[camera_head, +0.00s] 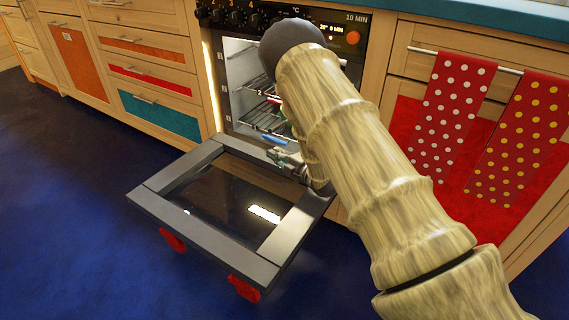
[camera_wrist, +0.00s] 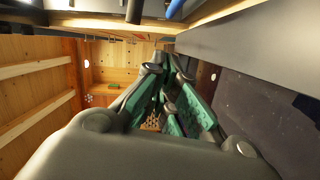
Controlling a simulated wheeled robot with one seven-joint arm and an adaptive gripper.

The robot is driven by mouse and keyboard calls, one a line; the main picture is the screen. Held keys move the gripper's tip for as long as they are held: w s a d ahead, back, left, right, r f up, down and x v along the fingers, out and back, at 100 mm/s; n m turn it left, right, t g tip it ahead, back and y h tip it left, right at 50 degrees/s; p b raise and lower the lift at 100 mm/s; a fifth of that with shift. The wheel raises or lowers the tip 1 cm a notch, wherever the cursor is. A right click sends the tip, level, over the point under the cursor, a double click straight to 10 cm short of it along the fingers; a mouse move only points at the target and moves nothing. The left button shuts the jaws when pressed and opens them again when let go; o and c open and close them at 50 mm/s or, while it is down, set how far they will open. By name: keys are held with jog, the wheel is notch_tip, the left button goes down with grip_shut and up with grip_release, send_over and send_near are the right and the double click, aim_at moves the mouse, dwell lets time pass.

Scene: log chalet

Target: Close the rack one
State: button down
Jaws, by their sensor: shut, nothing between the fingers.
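The oven (camera_head: 232,75) stands open and lit inside, with its glass door (camera_head: 225,205) folded down towards the floor. Wire racks (camera_head: 262,118) show inside the cavity at different heights; I cannot tell which is rack one. My arm covers the right part of the opening. My gripper (camera_head: 288,165) is just in front of the cavity, low, above the inner right part of the open door. It is shut and empty; its green finger pads show in the wrist view (camera_wrist: 168,105). I cannot tell if it touches the door.
A small blue item (camera_head: 270,139) shows at the oven's lower front. Two red handles (camera_head: 243,288) hang under the door's outer edge. Red dotted towels (camera_head: 452,110) hang on a bar at right. Wooden drawers (camera_head: 150,75) stand at left. The blue floor (camera_head: 70,220) is clear at left.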

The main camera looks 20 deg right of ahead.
jog(key=b+x, duration=0.1)
jog(key=x, duration=0.2)
jog(key=shift+f, duration=0.15)
jog(key=shift+w+d+f+b, duration=0.2)
jog(key=shift+w+d+b, duration=0.4)
jog(key=shift+d+b, duration=0.25)
jog(key=shift+w+d+b, duration=0.35)
jog(key=shift+w+d, duration=0.2)
jog(key=shift+d, duration=0.15)
jog(key=shift+w+d+r, duration=0.1)
jog(key=shift+w+d, duration=0.05)
jog(key=shift+d, duration=0.05)
jog(key=shift+w+d+p, duration=0.65)
jog(key=shift+w+d, duration=0.1)
jog(key=shift+d, duration=0.25)
jog(key=shift+w+d+p, duration=0.6)
jog(key=shift+w+d, duration=0.15)
jog(key=shift+d, duration=0.2)
